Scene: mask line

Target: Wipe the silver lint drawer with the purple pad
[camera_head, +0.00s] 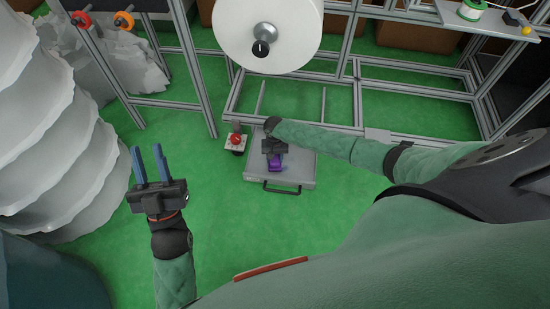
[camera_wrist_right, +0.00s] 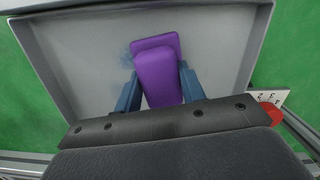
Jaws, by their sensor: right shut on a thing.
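The silver lint drawer (camera_head: 298,168) is a shallow grey tray low down in the middle of the head view, with a dark handle on its front edge. It also fills much of the right wrist view (camera_wrist_right: 80,68). My right gripper (camera_head: 276,160) is over the drawer, shut on the purple pad (camera_head: 275,167). In the right wrist view the pad (camera_wrist_right: 158,75) sits between the blue fingers, over the drawer floor. A bluish smudge (camera_wrist_right: 125,57) shows on the floor left of the pad. Whether the pad touches the floor is unclear. My left gripper (camera_head: 150,164) is open and empty.
A red button on a white box (camera_head: 236,141) stands just left of the drawer. A metal frame (camera_head: 210,95) and a large white roll (camera_head: 268,30) are behind. White stacked material (camera_head: 60,140) fills the left. Green floor (camera_head: 230,215) is clear in front.

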